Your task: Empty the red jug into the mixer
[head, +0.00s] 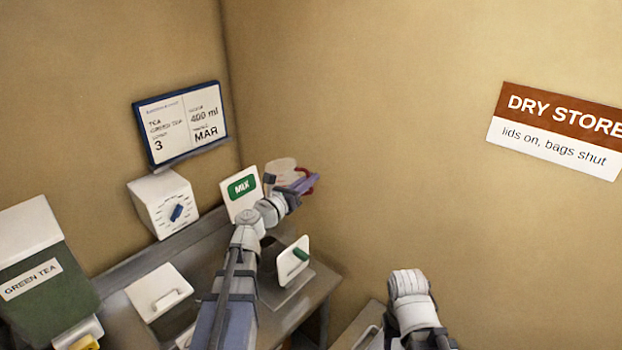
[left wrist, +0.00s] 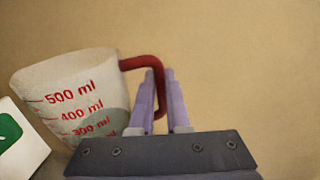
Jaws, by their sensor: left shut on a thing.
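The jug is whitish with red measuring marks and a red handle; it shows in the left wrist view (left wrist: 75,100) and, partly hidden by my arm, in the head view (head: 281,171). My left gripper (head: 303,185) is shut on the red handle, its purple fingers (left wrist: 163,100) on either side of it. The jug is held up near the right-hand wall. A grey-green patch shows low on its side; I cannot tell whether it is contents. I cannot make out which thing is the mixer. My right arm shows at the bottom right, but its gripper does not.
A white MILK panel (head: 243,194) stands beside the jug. A white panel with a green handle (head: 293,262) is on the counter. A white dial box (head: 164,203), a GREEN TEA bin (head: 45,280) and a white lidded box (head: 160,294) stand left. An order board (head: 182,123) hangs above.

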